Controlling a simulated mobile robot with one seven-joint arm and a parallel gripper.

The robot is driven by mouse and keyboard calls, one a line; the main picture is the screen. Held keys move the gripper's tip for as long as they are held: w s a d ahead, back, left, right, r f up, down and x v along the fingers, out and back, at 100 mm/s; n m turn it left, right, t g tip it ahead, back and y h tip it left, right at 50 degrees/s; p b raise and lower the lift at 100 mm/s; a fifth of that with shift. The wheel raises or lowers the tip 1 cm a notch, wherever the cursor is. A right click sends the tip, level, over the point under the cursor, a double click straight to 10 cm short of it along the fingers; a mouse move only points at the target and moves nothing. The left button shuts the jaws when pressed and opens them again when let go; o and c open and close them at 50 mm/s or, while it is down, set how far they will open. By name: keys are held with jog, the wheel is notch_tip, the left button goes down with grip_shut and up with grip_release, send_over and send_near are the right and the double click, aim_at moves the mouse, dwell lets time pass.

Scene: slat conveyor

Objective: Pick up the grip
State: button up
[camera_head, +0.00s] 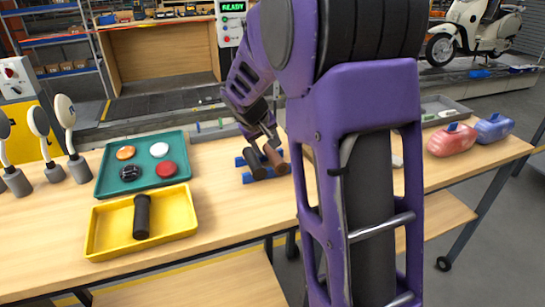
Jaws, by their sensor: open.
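Two brown cylindrical grips lie side by side on a blue holder (247,177) on the wooden table, the left grip (255,163) and the right grip (274,157). My gripper (267,141) is open and points down just above them, close to their upper ends. I cannot tell whether the fingers touch or surround either one. A black grip (142,216) lies in the yellow tray (176,214) at the front left. My own purple arm hides the middle of the table.
A green tray (108,176) with several round caps lies behind the yellow tray. Several round mirrors (64,112) stand at the left. A red tank (452,140) and a blue tank (494,128) sit at the right. Bare table lies right of the yellow tray.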

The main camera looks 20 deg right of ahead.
aim_at(271, 153)
jog(key=shift+x, duration=2.4)
jog(key=shift+d+f+b, duration=0.15)
jog(key=shift+b, duration=0.45)
grip_shut()
